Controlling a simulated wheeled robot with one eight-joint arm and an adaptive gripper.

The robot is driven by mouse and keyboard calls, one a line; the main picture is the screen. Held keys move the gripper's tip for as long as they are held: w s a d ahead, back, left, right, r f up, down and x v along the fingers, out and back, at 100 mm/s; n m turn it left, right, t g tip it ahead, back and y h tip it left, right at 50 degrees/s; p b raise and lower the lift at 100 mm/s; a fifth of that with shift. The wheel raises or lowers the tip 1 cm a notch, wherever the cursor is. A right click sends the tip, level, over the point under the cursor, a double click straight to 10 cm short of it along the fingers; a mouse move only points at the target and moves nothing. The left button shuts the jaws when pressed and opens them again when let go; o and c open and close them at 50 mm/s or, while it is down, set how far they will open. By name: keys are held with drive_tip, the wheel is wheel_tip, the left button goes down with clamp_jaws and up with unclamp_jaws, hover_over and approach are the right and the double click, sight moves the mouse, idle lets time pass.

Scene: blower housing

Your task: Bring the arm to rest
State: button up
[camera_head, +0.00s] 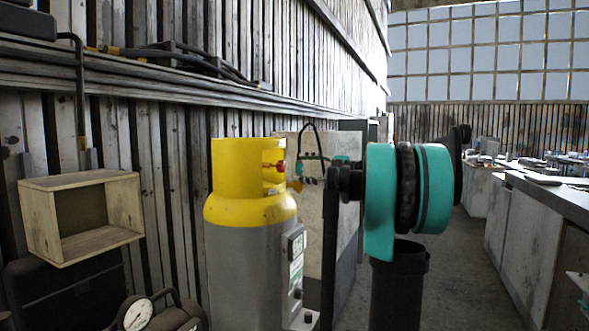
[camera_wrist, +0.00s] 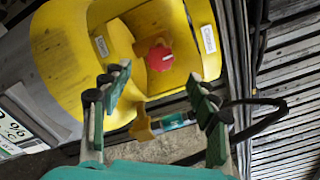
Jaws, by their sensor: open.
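My gripper (camera_head: 312,169) is open and empty in the head view, just right of the valve end of a yellow-topped grey gas cylinder (camera_head: 250,215). My teal and black arm reaches it from the right. In the wrist view my gripper (camera_wrist: 158,80) has its two fingers spread apart, facing the cylinder's yellow collar (camera_wrist: 125,35). The red valve knob (camera_wrist: 160,57) shows between the fingers, apart from them. A yellow fitting (camera_wrist: 145,128) with a blue part shows between the fingers, below the knob. Contact between the right finger and this fitting cannot be told.
A black hose (camera_wrist: 270,115) curves to the right of the fingers. A wooden box shelf (camera_head: 82,215) is at the left of the plank wall. A pressure gauge (camera_head: 137,315) is low in front. A long workbench (camera_head: 520,205) stands at right, with open floor before it.

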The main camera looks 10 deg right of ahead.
drive_tip(key=shift+s+d, duration=0.1)
drive_tip(key=shift+d, duration=0.05)
drive_tip(key=s+a+f+n+g+h, duration=0.1)
drive_tip(key=s+a+f, duration=0.1)
drive_tip(key=f, duration=0.2)
drive_tip(key=s+a+f+n+g+h, duration=0.1)
drive_tip(key=s+a+f, duration=0.1)
drive_tip(key=f, duration=0.3)
drive_tip(key=s+a+f+n+g, duration=0.1)
drive_tip(key=s+a+f, duration=0.1)
drive_tip(key=f, duration=0.3)
drive_tip(key=shift+s+a+f+h, duration=0.1)
drive_tip(key=shift+a+f+h, duration=0.1)
drive_tip(key=shift+a+h, duration=0.4)
drive_tip(key=s+a+f+n+g+h, duration=0.25)
drive_tip(key=s+f, duration=0.65)
drive_tip(key=f, duration=0.5)
drive_tip(key=s+d+f+n+h, duration=0.2)
drive_tip(key=s+f+n+h, duration=0.2)
drive_tip(key=s+f, duration=0.6)
drive_tip(key=s+d+f+n+h, duration=0.3)
drive_tip(key=s+f+n+h, duration=0.1)
drive_tip(key=s+f, duration=0.6)
drive_tip(key=shift+s+d+f+n+g+h, duration=0.2)
drive_tip(key=shift+f+n+g+h, duration=0.2)
drive_tip(key=shift+f, duration=0.2)
drive_tip(key=shift+w, duration=0.1)
